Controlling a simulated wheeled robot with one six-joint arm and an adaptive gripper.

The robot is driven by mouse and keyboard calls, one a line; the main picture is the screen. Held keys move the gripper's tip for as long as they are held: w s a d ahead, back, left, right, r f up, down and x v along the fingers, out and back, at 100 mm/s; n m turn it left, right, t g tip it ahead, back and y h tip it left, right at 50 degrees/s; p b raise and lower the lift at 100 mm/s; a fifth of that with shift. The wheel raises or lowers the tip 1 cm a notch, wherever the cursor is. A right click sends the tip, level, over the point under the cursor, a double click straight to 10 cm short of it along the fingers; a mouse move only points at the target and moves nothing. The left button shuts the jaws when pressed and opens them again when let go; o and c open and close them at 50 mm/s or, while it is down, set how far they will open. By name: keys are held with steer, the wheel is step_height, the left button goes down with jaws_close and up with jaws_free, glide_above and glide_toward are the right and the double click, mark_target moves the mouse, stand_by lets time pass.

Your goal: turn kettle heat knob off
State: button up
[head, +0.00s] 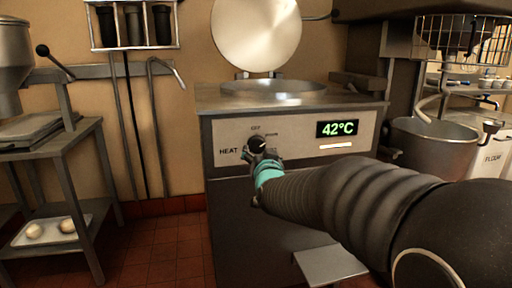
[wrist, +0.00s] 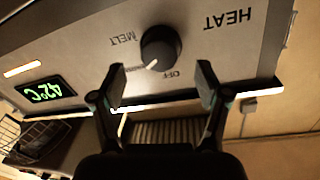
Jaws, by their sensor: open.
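The dark round heat knob (head: 257,145) is on the front panel of the kettle (head: 225,145), beside the word HEAT. It also shows in the wrist view (wrist: 161,46), where the picture is turned upside down. Its pale pointer mark lies between the OFF and MELT labels, not straight at OFF. My gripper (head: 262,160) is in front of the panel at the knob, partly covering it in the head view. In the wrist view my gripper (wrist: 161,76) is open, with one finger on each side of the knob's line and nothing between them. Whether a finger touches the knob cannot be told.
The display (head: 337,128) reads 42°C. The kettle's round lid (head: 257,33) stands raised behind its open top. A steel work table (head: 45,150) is at left and a mixing bowl (head: 435,148) at right. Red tile floor shows at lower left.

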mark_target(258, 148)
steer(key=shift+w+a, duration=0.15)
steer(key=shift+w, duration=2.25)
steer(key=shift+c, duration=0.3)
steer(key=c, duration=1.1)
